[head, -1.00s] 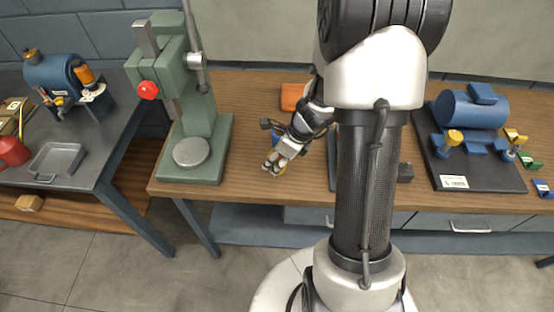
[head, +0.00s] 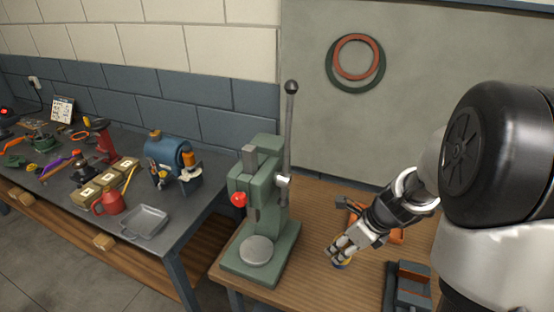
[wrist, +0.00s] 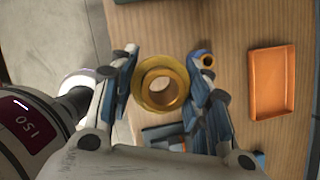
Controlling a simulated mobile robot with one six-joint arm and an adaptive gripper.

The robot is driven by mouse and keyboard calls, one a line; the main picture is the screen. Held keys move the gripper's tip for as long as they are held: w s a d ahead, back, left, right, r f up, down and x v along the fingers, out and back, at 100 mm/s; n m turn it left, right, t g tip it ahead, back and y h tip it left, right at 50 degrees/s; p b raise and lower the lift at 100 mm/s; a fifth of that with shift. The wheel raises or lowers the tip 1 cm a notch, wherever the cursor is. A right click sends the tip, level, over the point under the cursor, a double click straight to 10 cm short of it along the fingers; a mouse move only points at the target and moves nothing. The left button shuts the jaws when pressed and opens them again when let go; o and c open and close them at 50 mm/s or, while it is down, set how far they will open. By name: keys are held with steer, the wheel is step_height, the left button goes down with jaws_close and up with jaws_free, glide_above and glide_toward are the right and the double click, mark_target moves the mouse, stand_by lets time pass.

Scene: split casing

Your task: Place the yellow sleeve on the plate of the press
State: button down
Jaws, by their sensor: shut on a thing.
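The yellow sleeve (wrist: 160,86) is a flanged ring with an open bore. In the wrist view it sits between the two fingers of my gripper (wrist: 163,88), which is shut on it. In the head view my gripper (head: 343,254) is over the wooden bench, right of the press; only a small bit of yellow shows under its fingers. The green press (head: 262,200) stands at the bench's left end with its lever up. Its round grey plate (head: 256,251) is bare, and the ram is above it.
An orange tray (wrist: 272,82) lies on the bench; it is partly behind my arm in the head view. A grey fixture (head: 409,288) stands at the bench's front right. A dark side table with a grey tray (head: 146,221) and a blue motor (head: 168,154) is at left.

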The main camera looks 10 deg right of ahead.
steer(key=shift+w+a+f+n+y, duration=0.15)
steer(key=shift+a+f+n+y, duration=0.15)
steer(key=shift+a+n, duration=0.3)
steer(key=a+f+n+g+h+b, duration=0.1)
steer(key=a+f+n+g, duration=0.3)
steer(key=n, duration=1)
steer(key=a+f+n+g+h+b, duration=0.2)
steer(key=a+n, duration=0.5)
steer(key=n, duration=0.7)
steer(key=shift+s+a+f+g+b, duration=0.2)
steer(key=shift+f+g+b, duration=0.65)
steer(key=shift+f+g, duration=0.15)
steer(key=shift+d, duration=0.1)
